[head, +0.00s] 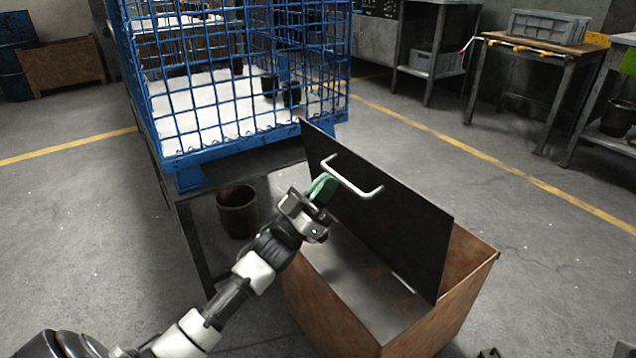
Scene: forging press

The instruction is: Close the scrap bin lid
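The scrap bin (447,318) is a rust-brown open box at the lower right. Its dark flat lid (400,225) stands raised and tilted, so the grey inside of the bin shows. A pale bar handle (357,187) is fixed to the lid's face. My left gripper (322,187) has green fingertips at the handle's left end, in front of the lid. The fingers overlap in this view, so their gap and any contact with the handle are unclear. A small dark part at the bottom edge may be my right gripper (490,353), mostly cut off.
A blue wire cage (240,85) on a dark stand is behind and left of the bin. A dark round pot (237,212) stands left of the lid. A workbench (530,45) with a grey crate (549,25) is at the back right. Open floor lies right of the bin.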

